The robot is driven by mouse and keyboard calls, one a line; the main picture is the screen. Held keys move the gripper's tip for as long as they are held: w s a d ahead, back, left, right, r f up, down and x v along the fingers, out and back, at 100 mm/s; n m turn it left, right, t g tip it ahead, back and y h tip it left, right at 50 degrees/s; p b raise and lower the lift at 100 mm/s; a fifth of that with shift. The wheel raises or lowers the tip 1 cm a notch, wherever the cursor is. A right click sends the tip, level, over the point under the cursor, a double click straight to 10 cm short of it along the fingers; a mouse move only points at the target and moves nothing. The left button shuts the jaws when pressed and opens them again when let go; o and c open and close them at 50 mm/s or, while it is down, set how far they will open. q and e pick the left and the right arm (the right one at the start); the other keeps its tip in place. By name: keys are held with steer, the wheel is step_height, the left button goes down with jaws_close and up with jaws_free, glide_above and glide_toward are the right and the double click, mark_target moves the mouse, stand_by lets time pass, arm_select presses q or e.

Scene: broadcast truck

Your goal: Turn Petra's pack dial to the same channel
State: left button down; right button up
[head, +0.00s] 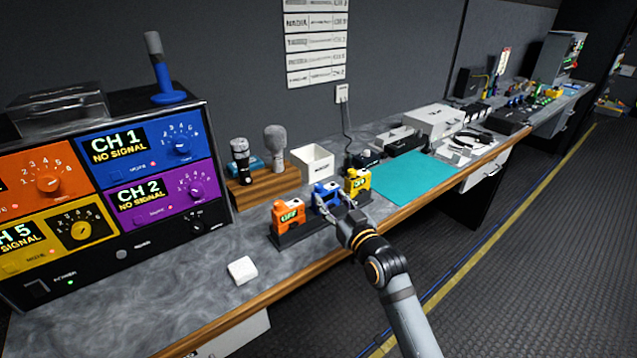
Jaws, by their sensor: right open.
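An orange pack (288,216), a blue pack (325,197) and a yellow pack (357,184) stand upright in a row on a dark dock (302,235). The orange and yellow ones show small lit displays. I cannot tell which is Petra's. My right gripper (341,203) is open at the blue pack, between it and the yellow one; it hides part of the blue pack, and contact is unclear. The receiver rack (125,254) at left has orange, blue, yellow and purple panels with dials. The blue panel (143,146) reads CH 1, the purple panel (162,200) CH 2, the yellow panel (55,236) a cut-off 5.
Microphones stand in a wooden block (262,192) behind the packs, beside a white box (312,163). A small white block (242,270) lies in front. A teal mat (412,178) lies to the right. Wall strips (316,42) are too small to read.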

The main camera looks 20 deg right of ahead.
mark_target(320, 187)
steer(key=w, duration=0.4)
steer(key=w+a, duration=0.1)
steer(key=w, duration=0.1)
steer(key=shift+w+f, duration=0.25)
steer(key=shift+w, duration=0.05)
steer(key=shift+w+r, duration=0.1)
steer(key=shift+w, duration=0.8)
steer(key=shift+c, duration=0.3)
jaws_close()
